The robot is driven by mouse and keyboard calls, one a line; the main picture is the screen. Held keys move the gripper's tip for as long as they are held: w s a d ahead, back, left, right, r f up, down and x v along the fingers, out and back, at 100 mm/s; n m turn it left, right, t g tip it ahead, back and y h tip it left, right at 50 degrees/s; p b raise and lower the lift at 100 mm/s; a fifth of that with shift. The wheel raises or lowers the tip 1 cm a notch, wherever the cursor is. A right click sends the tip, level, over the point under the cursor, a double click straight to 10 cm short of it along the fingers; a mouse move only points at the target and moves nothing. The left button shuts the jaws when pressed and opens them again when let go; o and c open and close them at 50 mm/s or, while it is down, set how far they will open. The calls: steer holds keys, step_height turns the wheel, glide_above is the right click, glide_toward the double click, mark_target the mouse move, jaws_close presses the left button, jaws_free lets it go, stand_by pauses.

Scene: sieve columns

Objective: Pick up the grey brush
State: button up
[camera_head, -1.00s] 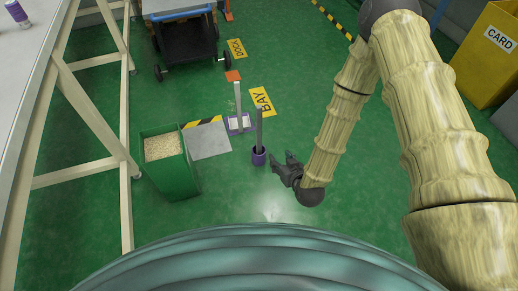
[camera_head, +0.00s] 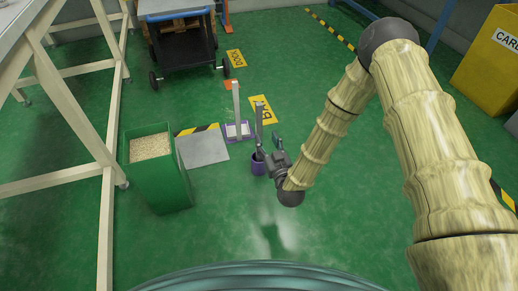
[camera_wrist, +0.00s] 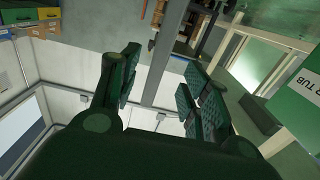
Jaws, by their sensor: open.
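My gripper (camera_head: 269,148) is open just right of the handle, low down near the cup's rim.
A paler upright handle (camera_head: 236,105) rises from a purple-edged tray (camera_head: 251,129) just behind. A green bin (camera_head: 163,187) of pale grains and a grey plate (camera_head: 203,150) lie left. A black cart (camera_head: 184,45) stands behind, a yellow card bin (camera_head: 490,62) far right. Front floor is clear.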

mark_target(260, 128)
steer(key=b+x, duration=0.1)
steer(key=x, duration=0.3)
steer(key=b+x, duration=0.4)
steer(key=shift+w+a+f, duration=0.1)
steer(key=shift+w, duration=0.15)
steer(key=shift+w+a, duration=0.1)
steer(key=shift+w, duration=0.2)
jaws_close()
